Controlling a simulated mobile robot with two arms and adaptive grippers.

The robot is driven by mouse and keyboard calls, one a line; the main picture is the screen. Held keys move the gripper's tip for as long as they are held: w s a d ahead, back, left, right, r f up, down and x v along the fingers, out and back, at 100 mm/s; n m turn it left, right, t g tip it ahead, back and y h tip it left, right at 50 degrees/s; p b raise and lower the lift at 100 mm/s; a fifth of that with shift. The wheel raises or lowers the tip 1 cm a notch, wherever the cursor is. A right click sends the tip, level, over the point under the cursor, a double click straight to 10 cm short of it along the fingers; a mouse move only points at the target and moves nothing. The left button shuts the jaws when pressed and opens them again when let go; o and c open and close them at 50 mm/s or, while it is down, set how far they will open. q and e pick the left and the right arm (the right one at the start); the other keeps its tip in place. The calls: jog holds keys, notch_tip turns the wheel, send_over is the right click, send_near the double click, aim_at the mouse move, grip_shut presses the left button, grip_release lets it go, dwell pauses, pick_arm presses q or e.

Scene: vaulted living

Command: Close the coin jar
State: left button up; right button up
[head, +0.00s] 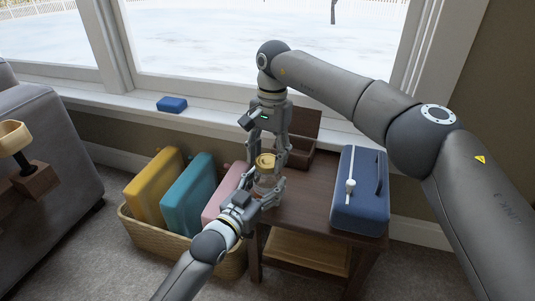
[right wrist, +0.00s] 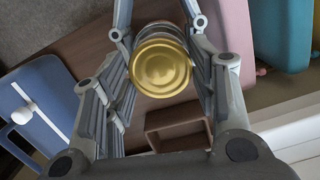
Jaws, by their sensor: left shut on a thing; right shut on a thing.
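The coin jar (head: 265,181) is a small clear jar upright near the left edge of the dark wooden side table (head: 310,200). My left gripper (head: 266,190) comes in low from the front and is shut around the jar's body. The round gold lid (head: 265,160) is at the jar's mouth; I cannot tell whether it is seated. My right gripper (head: 268,152) points down from above and is shut on the lid. In the right wrist view the lid (right wrist: 160,68) sits between the fingers and hides most of the jar.
A blue case (head: 359,190) with a white slider stands on the table's right. A brown open box (head: 300,152) is behind the jar. A wicker basket (head: 150,236) of coloured cases is left of the table. A blue block (head: 172,104) lies on the windowsill.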

jog(key=shift+f, duration=0.55)
